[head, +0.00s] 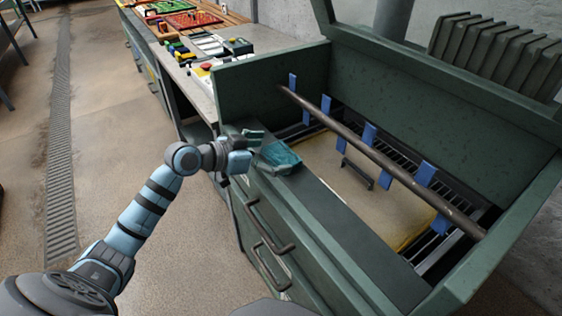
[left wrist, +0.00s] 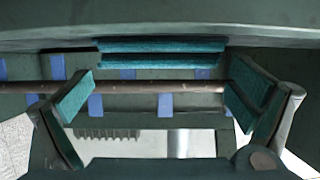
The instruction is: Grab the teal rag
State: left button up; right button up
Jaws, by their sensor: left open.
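The teal rag (head: 278,157) lies folded on the green front ledge of the machine in the head view, near its left end. In the left wrist view the folded teal rag (left wrist: 160,46) shows as stacked strips, near the top middle. My left gripper (head: 250,143) is just left of the rag and level with the ledge, its fingers pointing toward the rag. In the left wrist view my left gripper (left wrist: 158,92) is open, with its teal-padded fingers wide apart and nothing held between them. My right gripper is not in view.
The green machine (head: 340,245) has an open bed with a beige rug (head: 330,160) under a brown bar (head: 380,158) with blue paddles. Drawer handles (head: 262,222) stick out of its front. A workbench (head: 255,37) with coloured bins stands behind. Open floor lies left.

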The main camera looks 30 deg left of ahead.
pick_arm(q)
jog(key=shift+f+x, duration=0.2)
jog(key=shift+x, duration=0.75)
jog(key=shift+s+a+r, duration=0.1)
jog(key=shift+a, duration=0.05)
jog(key=c, duration=0.9)
jog(key=shift+o, duration=0.2)
jog(key=shift+r, duration=0.1)
